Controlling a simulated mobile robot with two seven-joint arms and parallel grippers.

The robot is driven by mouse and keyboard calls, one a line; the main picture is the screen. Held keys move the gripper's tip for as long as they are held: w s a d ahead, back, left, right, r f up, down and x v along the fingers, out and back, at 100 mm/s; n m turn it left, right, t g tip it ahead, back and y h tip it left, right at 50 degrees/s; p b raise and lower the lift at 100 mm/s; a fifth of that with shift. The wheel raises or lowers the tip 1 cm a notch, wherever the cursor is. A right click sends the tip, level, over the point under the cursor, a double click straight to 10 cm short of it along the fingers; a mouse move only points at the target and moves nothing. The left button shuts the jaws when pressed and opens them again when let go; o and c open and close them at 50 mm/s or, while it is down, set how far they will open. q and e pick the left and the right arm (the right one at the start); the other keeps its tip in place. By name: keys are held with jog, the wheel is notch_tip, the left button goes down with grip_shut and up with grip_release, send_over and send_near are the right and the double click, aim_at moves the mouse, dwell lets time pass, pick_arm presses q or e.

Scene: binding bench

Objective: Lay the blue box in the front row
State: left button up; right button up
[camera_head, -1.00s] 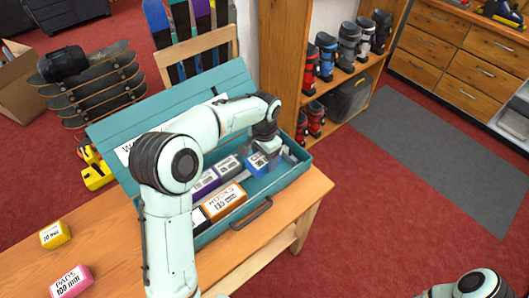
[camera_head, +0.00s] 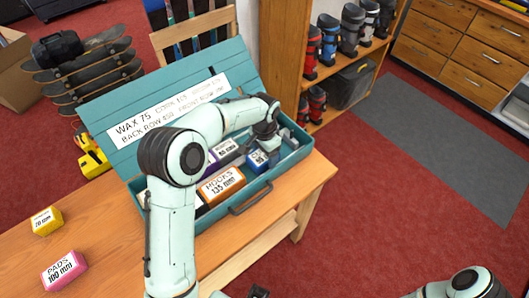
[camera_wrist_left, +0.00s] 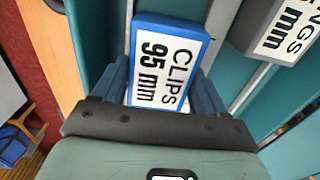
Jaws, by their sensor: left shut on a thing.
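The blue box (camera_head: 257,161), labelled CLIPS 95 mm, is at the right end of the teal case's (camera_head: 198,246) front row, right of the orange box (camera_head: 221,186). My left gripper (camera_head: 265,145) is shut on it from above. In the left wrist view the blue box (camera_wrist_left: 167,62) sits between the two fingers, label showing, beside a pale divider. I cannot tell whether its underside touches the case floor. A dark piece at the bottom edge of the head view may be my right gripper (camera_head: 258,291); its jaws are not clear.
Behind the divider are a purple box (camera_head: 211,164) and grey boxes, one showing in the wrist view (camera_wrist_left: 272,30). The open lid (camera_head: 165,95) stands behind. A yellow box (camera_head: 46,221) and a pink box (camera_head: 64,270) lie on the bench at left.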

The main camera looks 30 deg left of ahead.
pick_arm(q)
jog(key=shift+f, duration=0.2)
pick_arm(e)
jog(key=shift+f, duration=0.1)
pick_arm(q)
jog(key=o, duration=1.2)
jog(key=shift+c, duration=0.2)
notch_tip(320, 180, up, 13)
jog(key=p, duration=0.1)
jog(key=shift+r, duration=0.2)
pick_arm(e)
jog(key=shift+w+r, duration=0.25)
jog(key=shift+r, duration=0.25)
jog(key=shift+w+r, duration=0.25)
jog(key=shift+r, duration=0.25)
